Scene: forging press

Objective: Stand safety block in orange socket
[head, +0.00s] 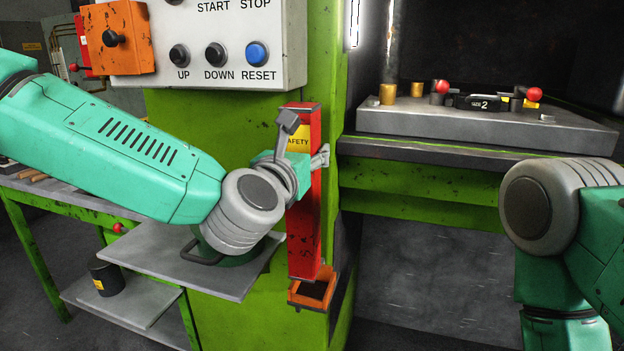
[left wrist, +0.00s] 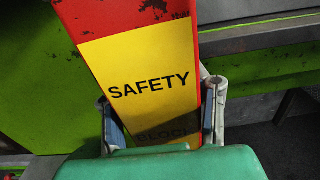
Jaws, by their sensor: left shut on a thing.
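The safety block (head: 303,240) is a tall red bar with a yellow label. In the head view it is close to upright, in front of the green press frame. My left gripper (head: 306,160) is shut on its upper part, near the label. In the left wrist view the block (left wrist: 145,80) fills the middle, with a gripper finger (left wrist: 163,122) on each side. The orange socket (head: 312,292) is a small open box on the press frame, just below the block's lower end. I cannot tell whether the block's end touches its rim. My right gripper is out of view.
A white control panel (head: 290,62) with buttons and an orange box (head: 120,40) hang above my left arm. A grey shelf (head: 165,262) lies left of the block. The press bed (head: 460,122) with red-knobbed parts is at the right.

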